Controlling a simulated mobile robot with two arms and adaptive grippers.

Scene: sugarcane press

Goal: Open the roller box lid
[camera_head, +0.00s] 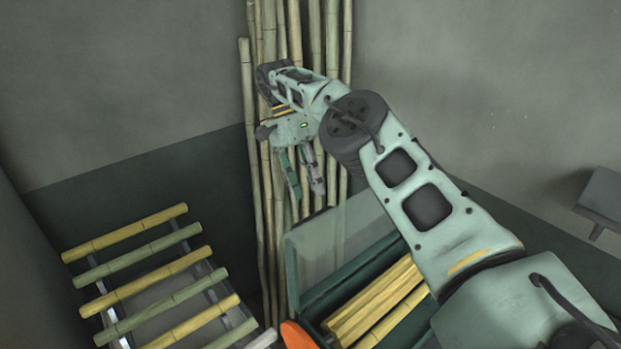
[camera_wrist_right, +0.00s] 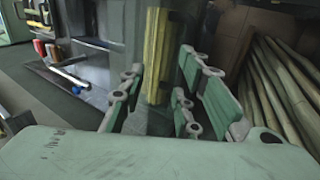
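A dark green box (camera_head: 325,297) stands at the bottom of the head view. A see-through panel (camera_head: 345,232) stands raised along its far side; I cannot tell for sure that it is the roller box lid. My right gripper (camera_head: 306,192) hangs above and beyond this panel in the picture, fingers pointing down. Its fingers are apart with nothing held, as the right wrist view also shows (camera_wrist_right: 152,102). An upright yellow strip (camera_wrist_right: 156,50) shows beyond the fingers there. My left gripper is not in view.
Yellow cane pieces (camera_head: 378,305) lie in the box. Tall cane stalks (camera_head: 267,200) lean at the wall behind my gripper. A rack of cane rungs (camera_head: 150,287) is at left. An orange part (camera_head: 297,335) shows at the bottom. A grey ledge (camera_head: 602,197) is at right.

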